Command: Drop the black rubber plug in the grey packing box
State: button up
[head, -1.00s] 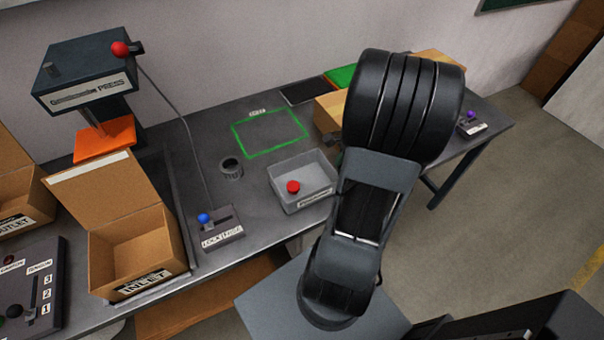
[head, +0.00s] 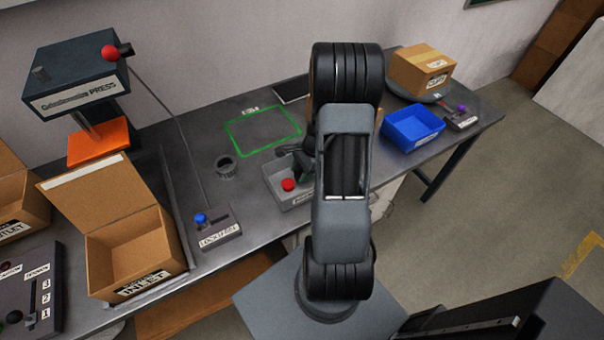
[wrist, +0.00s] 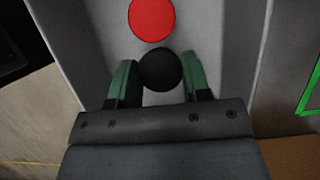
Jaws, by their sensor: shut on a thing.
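The black rubber plug (wrist: 160,70) shows in the wrist view as a dark round shape between the two green fingers. My gripper (wrist: 159,76) is shut on it, with a finger against each side. Behind the plug is the inside of the grey box (wrist: 213,35), and a red round plug (wrist: 152,18) lies there just beyond. In the head view the grey box (head: 272,183) stands on the bench with the red plug (head: 288,184) in it. My arm covers its right part, and the black plug cannot be made out there. Its height above the box floor is unclear.
A blue bin (head: 413,128) and a closed carton (head: 422,70) stand to the right. A dark round cup (head: 226,167) and a blue-knobbed lever box (head: 218,228) stand to the left. The green-outlined area (head: 262,132) behind is empty.

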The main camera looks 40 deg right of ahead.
jog(key=shift+f, duration=0.75)
jog(key=shift+f, duration=0.2)
jog(key=o, duration=0.9)
jog(key=shift+r, duration=0.1)
